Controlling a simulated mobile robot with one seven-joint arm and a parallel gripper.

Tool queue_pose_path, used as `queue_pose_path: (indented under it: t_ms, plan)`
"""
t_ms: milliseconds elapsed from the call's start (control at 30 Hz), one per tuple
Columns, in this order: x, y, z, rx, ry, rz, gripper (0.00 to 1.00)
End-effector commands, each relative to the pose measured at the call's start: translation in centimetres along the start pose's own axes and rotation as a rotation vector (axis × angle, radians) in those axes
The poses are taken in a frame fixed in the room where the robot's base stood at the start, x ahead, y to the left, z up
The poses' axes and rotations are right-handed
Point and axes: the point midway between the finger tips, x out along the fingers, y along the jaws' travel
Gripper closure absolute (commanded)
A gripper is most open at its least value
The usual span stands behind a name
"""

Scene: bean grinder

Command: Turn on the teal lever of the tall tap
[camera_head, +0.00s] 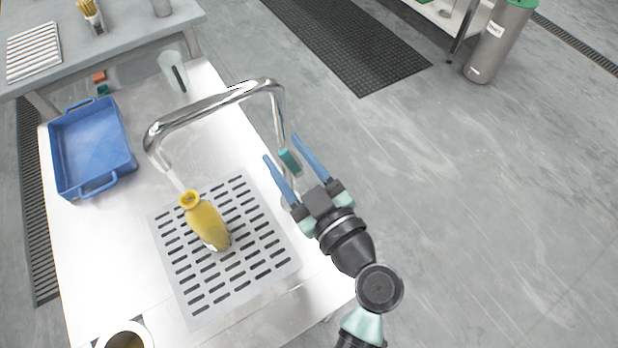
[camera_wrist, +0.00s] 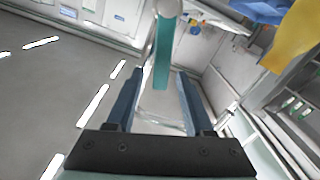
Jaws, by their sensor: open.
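The tall tap (camera_head: 215,100) is a bent chrome pipe rising from the right edge of the metal counter, its spout reaching left over a yellow bottle (camera_head: 204,222). Its teal lever (camera_head: 289,161) is on the upright at the right. My gripper (camera_head: 282,148) is open, with one blue finger on each side of the lever. In the wrist view the teal lever (camera_wrist: 163,55) hangs from a round grey end, between and beyond the fingertips (camera_wrist: 158,74). I cannot tell whether either finger touches it. A pale streak below the spout may be water or part of the tap.
The bottle stands on a slotted drain plate (camera_head: 165,268). A blue tray (camera_head: 127,128) and a clear jug (camera_head: 172,72) are farther left and back on the counter (camera_head: 62,250). A round container (camera_head: 125,337) is at the front. Open floor lies right of the counter.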

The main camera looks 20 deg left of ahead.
Motion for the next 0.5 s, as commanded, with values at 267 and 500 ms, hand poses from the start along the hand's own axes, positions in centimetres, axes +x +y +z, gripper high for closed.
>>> queue_pose_path:
  t_ms: [267,500]
  plan:
    - [-5.8,-0.1,0.4,0.0,-0.003,0.005,0.47]
    - [-10.3,0.0,0.2,0.0,-0.002,0.003,0.47]
